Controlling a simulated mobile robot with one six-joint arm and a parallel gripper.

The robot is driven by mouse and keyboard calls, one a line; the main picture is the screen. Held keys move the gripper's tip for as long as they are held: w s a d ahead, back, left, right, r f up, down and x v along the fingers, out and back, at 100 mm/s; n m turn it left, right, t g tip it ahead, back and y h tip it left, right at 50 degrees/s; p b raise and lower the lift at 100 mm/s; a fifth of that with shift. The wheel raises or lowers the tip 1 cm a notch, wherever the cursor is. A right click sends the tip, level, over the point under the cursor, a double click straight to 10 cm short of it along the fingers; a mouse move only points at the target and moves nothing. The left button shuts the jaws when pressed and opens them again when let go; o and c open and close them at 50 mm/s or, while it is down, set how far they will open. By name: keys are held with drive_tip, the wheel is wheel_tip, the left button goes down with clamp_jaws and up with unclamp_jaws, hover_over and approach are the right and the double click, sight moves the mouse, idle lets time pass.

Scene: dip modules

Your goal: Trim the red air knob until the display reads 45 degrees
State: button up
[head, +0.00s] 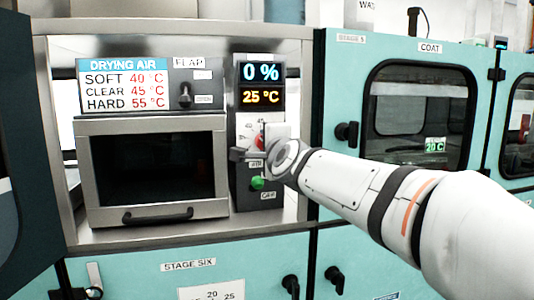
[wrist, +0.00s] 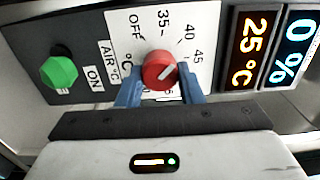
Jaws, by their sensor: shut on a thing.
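The red air knob (wrist: 157,68) sits on a white dial with temperature marks; it also shows, partly covered, in the head view (head: 259,141). My gripper (wrist: 160,82) is shut on it, with one blue finger on each side. The knob's white pointer line slants toward the upper right in the wrist view, roughly to the 45 side; the exact mark is unclear. The orange display (head: 262,97) reads 25 °C, also in the wrist view (wrist: 248,48). The blue display (head: 262,72) above it reads 0 %.
A green button (wrist: 60,70) marked ON lies beside the dial. The drying air card (head: 124,85) lists soft 40, clear 45, hard 55 °C. A flap lever (head: 185,95) and a dark-windowed oven door (head: 152,168) are left of the panel. A teal coat cabinet (head: 340,75) stands right.

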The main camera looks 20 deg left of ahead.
drive_tip(key=shift+f+m+b, duration=0.15)
drive_tip(key=shift+m+b, duration=0.85)
drive_tip(key=shift+m, duration=3.3)
drive_tip(key=o, duration=1)
drive_tip(key=shift+c, duration=0.2)
drive_tip(key=shift+s, duration=0.1)
drive_tip(key=v, duration=0.7)
drive_tip(key=shift+s+d, duration=0.2)
drive_tip(key=shift+s, duration=0.05)
